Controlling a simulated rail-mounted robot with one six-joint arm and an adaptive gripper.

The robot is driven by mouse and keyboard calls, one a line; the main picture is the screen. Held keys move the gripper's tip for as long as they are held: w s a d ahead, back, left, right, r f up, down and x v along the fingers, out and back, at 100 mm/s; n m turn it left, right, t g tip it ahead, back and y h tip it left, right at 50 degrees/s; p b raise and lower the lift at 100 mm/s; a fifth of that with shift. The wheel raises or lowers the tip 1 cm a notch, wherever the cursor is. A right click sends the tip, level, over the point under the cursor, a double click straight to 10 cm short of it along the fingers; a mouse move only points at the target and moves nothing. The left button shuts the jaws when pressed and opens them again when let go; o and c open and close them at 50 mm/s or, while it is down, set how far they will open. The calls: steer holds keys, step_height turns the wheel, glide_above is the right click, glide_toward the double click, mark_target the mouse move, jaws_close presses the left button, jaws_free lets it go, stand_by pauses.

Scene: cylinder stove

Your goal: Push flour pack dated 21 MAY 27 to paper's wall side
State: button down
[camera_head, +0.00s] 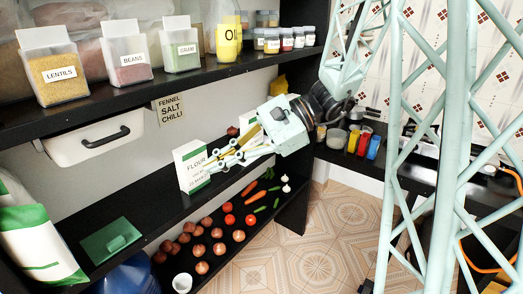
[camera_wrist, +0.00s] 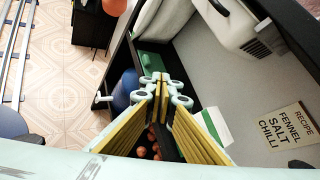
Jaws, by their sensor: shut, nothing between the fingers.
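A white and green flour pack (camera_head: 190,168) stands upright on the middle black shelf in the head view; its date print is too small to read surely. The pack also shows in the wrist view (camera_wrist: 218,124), partly hidden by my fingers. My gripper fills the middle of the wrist view (camera_wrist: 161,84). The recipe paper (camera_head: 170,108) is on the wall behind the shelf, also in the wrist view (camera_wrist: 286,127).
A white drawer bin (camera_head: 95,140) hangs above. Vegetables (camera_head: 215,232) lie on the lower shelf. Shelf between pack and green thing is clear.

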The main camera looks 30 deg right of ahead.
steer(key=w+d+f+m+t+h+b, duration=0.1)
steer(key=w+d+f+m+t, duration=0.45)
steer(key=w+d, duration=0.5)
steer(key=w+d+f+m+t, duration=0.4)
steer(key=w+d+f+m, duration=0.25)
steer(key=d, duration=0.65)
steer(key=w+d+f+m+t+h, duration=0.3)
steer(key=d+f, duration=0.5)
steer(key=d, duration=0.4)
steer(key=shift+m+b, duration=0.3)
steer(key=shift+b, duration=0.05)
steer(key=shift+t, duration=0.25)
steer(key=shift+b+x, duration=1)
steer(key=shift+x, duration=5.9)
steer(key=shift+w, duration=0.2)
steer(key=x, duration=0.9)
steer(key=shift+w+d+f+b, duration=0.1)
steer(key=shift+w+d+b, duration=0.05)
steer(key=shift+b, duration=0.15)
